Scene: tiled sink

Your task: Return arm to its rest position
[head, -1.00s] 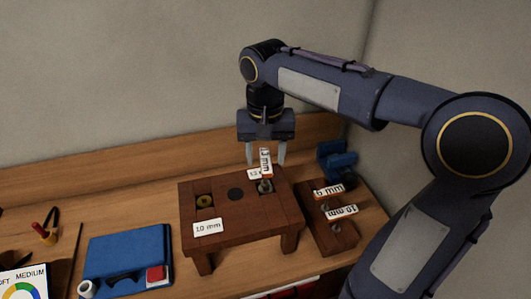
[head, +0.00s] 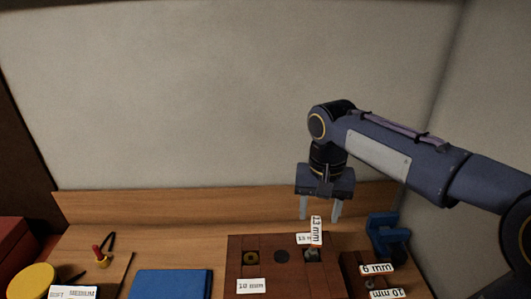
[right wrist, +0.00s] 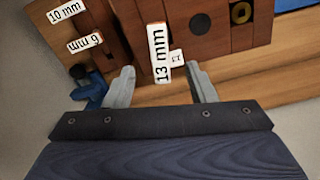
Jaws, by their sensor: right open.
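My right gripper (head: 320,209) is open and empty, pointing down above the back right of a dark wooden stand (head: 262,270). In the right wrist view its two fingers (right wrist: 160,88) are spread apart, with the 13 mm label (right wrist: 159,52) of a piece showing beyond and between them. That labelled piece (head: 315,232) stands upright at the stand's right socket. The fingers look clear of it. My left gripper is not in view.
A lower wooden block (head: 350,275) with 6 mm and 10 mm labels is to the right of the stand. A blue vise-like thing (head: 386,232) stands behind it. A blue case (head: 170,284) and a yellow round thing (head: 30,281) lie left. The wall is close behind.

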